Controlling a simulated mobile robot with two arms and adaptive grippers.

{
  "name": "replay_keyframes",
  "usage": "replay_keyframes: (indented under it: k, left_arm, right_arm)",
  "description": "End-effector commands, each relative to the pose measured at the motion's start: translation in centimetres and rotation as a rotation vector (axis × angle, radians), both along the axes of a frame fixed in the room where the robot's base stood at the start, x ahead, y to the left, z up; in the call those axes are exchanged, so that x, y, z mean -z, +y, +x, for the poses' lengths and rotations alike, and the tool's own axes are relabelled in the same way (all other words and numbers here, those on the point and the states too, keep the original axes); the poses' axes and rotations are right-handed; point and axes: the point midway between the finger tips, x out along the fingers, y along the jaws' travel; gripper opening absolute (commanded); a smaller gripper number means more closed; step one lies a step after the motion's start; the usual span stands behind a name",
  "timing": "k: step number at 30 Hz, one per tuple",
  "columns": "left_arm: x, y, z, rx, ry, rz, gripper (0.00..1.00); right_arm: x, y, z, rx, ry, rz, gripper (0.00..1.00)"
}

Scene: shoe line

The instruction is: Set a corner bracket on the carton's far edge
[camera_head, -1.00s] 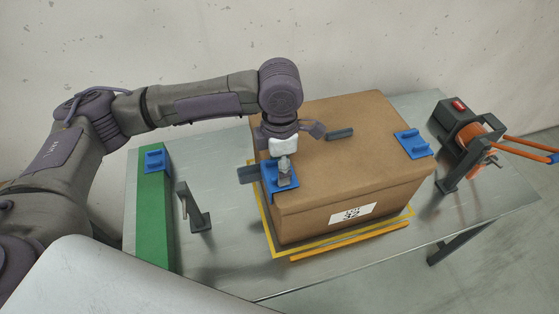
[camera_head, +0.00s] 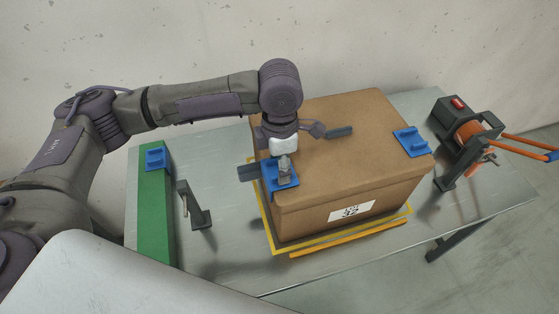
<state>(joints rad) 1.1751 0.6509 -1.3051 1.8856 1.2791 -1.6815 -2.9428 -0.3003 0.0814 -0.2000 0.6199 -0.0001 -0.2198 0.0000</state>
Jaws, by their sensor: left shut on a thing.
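The brown carton (camera_head: 350,150) stands closed on the metal table, with a white label on its front side. My left gripper (camera_head: 284,168) points down over the carton's left front corner and is shut on a blue corner bracket (camera_head: 291,184). This bracket lies at the carton's left edge; I cannot tell whether it bears fully on it. A second blue bracket (camera_head: 411,142) sits on the carton's right edge. A third blue bracket (camera_head: 158,158) rests on the green rail (camera_head: 155,215) at the left. My right gripper is not in view.
Yellow lines (camera_head: 270,241) frame the carton's base on the metal table (camera_head: 225,255). An orange bar (camera_head: 345,240) lies in front. A dark post (camera_head: 197,212) stands left of the carton. A black-and-orange strapping device (camera_head: 465,130) stands at the right.

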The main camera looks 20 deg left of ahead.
Motion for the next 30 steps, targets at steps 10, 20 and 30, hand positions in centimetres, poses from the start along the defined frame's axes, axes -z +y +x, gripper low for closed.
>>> replay_keyframes:
  k: [10, 20, 30]
  left_arm:
    - [0.03, 0.0, 0.0, 0.0, 0.0, 0.0, 0.22]
    - [0.21, 0.02, 0.0, 0.0, 0.001, 0.001, 0.22]
    - [0.46, 0.02, 0.02, 0.0, 0.001, 0.001, 0.22]
  right_arm:
    - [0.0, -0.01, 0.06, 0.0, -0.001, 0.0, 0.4]
    - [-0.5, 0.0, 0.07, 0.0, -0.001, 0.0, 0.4]
    - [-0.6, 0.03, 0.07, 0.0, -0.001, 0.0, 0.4]
